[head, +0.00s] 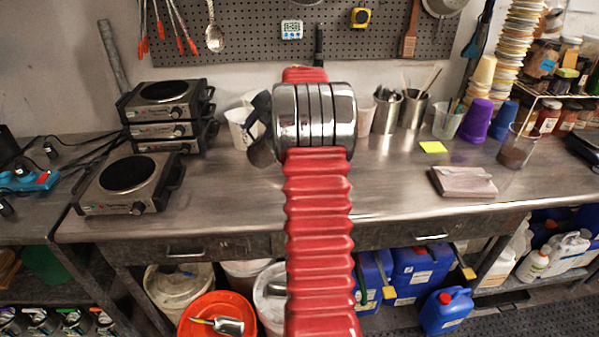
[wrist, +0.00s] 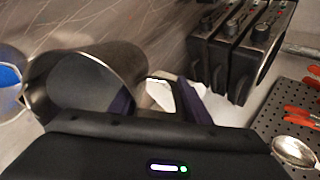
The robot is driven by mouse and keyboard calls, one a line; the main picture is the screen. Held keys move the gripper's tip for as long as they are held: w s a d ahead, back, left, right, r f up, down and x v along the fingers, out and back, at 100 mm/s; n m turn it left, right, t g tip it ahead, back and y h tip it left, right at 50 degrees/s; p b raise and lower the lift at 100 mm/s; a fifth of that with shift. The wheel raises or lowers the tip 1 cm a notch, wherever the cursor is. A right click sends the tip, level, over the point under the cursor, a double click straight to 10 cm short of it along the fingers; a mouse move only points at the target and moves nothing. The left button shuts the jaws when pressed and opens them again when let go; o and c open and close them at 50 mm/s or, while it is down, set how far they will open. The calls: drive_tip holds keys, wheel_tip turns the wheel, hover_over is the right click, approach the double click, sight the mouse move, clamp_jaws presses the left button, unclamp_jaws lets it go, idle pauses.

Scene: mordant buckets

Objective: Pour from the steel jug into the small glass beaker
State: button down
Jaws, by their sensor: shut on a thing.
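The steel jug (wrist: 124,62) is in the wrist view, just beyond my gripper (wrist: 158,98), which is shut on it. The jug looks tilted, with its rim toward the left. A clear, round-rimmed vessel with blue inside (wrist: 9,76) is at the left edge, right beside the jug's rim; it looks like the small glass beaker, partly cut off. I cannot tell whether liquid is running. In the head view my red arm hides most of the gripper and the beaker; part of the jug (head: 262,152) shows left of the steel rings.
Stacked hot plates (head: 165,112) and a single one (head: 130,184) stand at left. White plastic jugs (head: 238,128) are behind the arm. Steel pots (head: 387,112), purple cups (head: 476,120) and a glass with brown contents (head: 516,150) stand at right.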

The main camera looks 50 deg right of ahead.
drive_tip(key=shift+s+d+r+t+p, duration=0.1)
drive_tip(key=shift+s+r+t+p, duration=0.2)
drive_tip(key=shift+r+t+p, duration=0.4)
idle(0.4)
drive_tip(key=shift+s+r+p, duration=0.1)
drive_tip(key=shift+r+p, duration=0.3)
drive_tip(key=shift+p, duration=0.85)
drive_tip(key=shift+s+r+t, duration=0.3)
drive_tip(key=shift+r+t, duration=0.25)
drive_tip(key=shift+t, duration=0.05)
idle(2.6)
drive_tip(key=shift+w+f+g, duration=0.4)
drive_tip(key=shift+f, duration=0.15)
drive_tip(key=shift+w+f+g, duration=0.3)
drive_tip(key=shift+f+g, duration=0.35)
drive_tip(key=shift+f, duration=0.2)
drive_tip(key=shift+w+f+g, duration=0.3)
drive_tip(key=shift+f+g, duration=0.35)
drive_tip(key=shift+f, duration=0.15)
drive_tip(key=shift+f, duration=0.1)
